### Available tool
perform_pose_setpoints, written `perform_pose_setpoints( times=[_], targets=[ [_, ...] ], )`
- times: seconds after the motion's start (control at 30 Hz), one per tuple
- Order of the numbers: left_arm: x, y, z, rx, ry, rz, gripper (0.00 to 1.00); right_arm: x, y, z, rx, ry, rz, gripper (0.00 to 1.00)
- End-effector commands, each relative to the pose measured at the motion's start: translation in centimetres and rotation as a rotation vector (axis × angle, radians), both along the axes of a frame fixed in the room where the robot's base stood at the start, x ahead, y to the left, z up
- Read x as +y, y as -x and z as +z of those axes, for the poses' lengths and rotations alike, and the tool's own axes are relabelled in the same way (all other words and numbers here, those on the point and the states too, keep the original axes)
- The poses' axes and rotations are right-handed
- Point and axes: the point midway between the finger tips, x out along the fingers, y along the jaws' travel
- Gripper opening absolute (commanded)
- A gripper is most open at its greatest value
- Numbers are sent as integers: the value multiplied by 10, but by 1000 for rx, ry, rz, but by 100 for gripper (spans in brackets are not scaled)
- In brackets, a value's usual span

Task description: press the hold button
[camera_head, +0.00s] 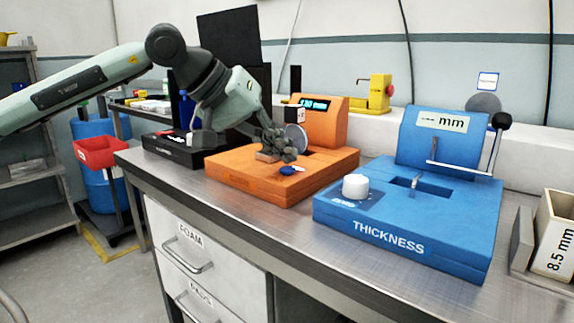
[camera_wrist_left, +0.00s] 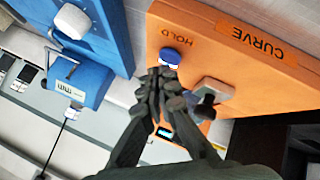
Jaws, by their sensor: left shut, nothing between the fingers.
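The hold button is a small blue button (camera_head: 287,171) on the front part of the orange module (camera_head: 245,178). In the left wrist view the blue and white button (camera_wrist_left: 170,57) sits beside the word HOLD on the orange module (camera_wrist_left: 215,55), which also carries a CURVE label. My left gripper (camera_head: 288,156) is shut and empty, its fingertips just above and very close to the button. In the left wrist view the fingertips (camera_wrist_left: 163,74) partly overlap the button's near edge. I cannot tell whether they touch it. My right gripper is not in view.
A blue THICKNESS module (camera_head: 450,225) with a white knob (camera_head: 355,187) stands to the right. A black device (camera_head: 180,150) is behind on the left, and a yellow device (camera_head: 378,95) stands at the back. A container marked 8.5 mm (camera_head: 555,235) is at the right edge.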

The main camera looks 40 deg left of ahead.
Motion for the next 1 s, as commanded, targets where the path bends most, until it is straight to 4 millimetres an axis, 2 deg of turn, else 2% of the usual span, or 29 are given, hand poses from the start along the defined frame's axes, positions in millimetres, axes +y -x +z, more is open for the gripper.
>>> perform_pose_setpoints(
  times=[0.27,0.73,1.0],
  targets=[
    [0,0,10,-1,0,1,0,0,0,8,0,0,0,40],
    [0,0,57,-1,0,1,0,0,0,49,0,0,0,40],
    [0,0,60,0,1,0,0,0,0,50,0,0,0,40]
  ],
)
